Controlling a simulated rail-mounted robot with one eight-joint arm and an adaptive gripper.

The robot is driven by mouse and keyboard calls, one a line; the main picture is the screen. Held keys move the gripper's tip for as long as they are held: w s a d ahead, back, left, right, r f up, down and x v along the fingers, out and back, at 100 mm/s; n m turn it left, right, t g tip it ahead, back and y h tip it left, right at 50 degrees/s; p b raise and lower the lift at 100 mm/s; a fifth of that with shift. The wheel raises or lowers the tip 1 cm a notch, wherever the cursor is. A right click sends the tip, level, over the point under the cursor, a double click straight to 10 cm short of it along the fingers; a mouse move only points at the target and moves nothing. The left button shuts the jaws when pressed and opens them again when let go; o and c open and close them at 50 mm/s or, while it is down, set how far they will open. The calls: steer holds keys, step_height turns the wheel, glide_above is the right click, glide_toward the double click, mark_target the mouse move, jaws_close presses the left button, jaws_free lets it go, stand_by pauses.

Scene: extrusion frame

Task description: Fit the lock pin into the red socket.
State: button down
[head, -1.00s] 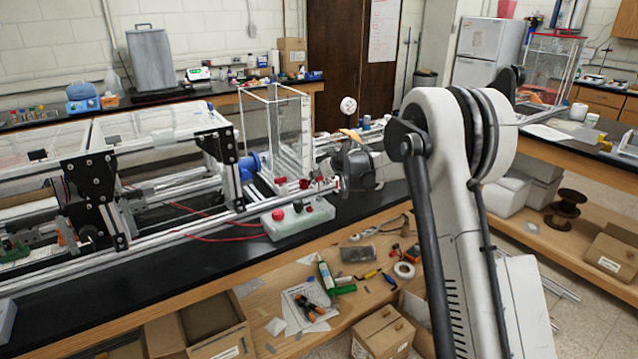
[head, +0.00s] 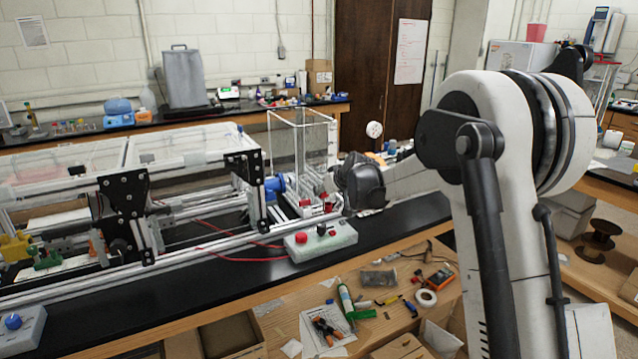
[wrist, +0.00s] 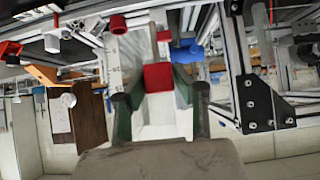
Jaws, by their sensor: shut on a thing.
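My gripper (wrist: 158,82) shows in the wrist view with its two dark green fingers closed on a red block-like piece, which I take to be the lock pin (wrist: 158,76). In the head view my gripper (head: 338,188) is at the right end of the extrusion frame, and its fingertips are too small to make out. Another red piece (wrist: 118,24) shows at the upper left of the wrist view, apart from the fingers. It may be the red socket, but I cannot tell. Small red parts also show below my gripper in the head view.
The metal extrusion frame (head: 190,242) runs along the black bench. A clear box (head: 302,150) stands behind my gripper. A blue part (head: 275,184) is to its left. Bare black bench (head: 400,222) lies to the right.

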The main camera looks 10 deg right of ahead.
steer(key=d, duration=0.1)
steer(key=d+f+p, duration=0.1)
steer(key=d+p, duration=0.1)
steer(key=shift+s+f, duration=0.15)
steer(key=shift+s, duration=0.15)
stand_by(0.3)
steer(key=shift+f+b, duration=2.4)
steer(key=shift+f, duration=0.5)
steer(key=shift+b, duration=0.75)
steer(key=shift+f+b, duration=0.95)
steer(key=shift+f, duration=0.25)
steer(key=c, duration=1.3)
jaws_free()
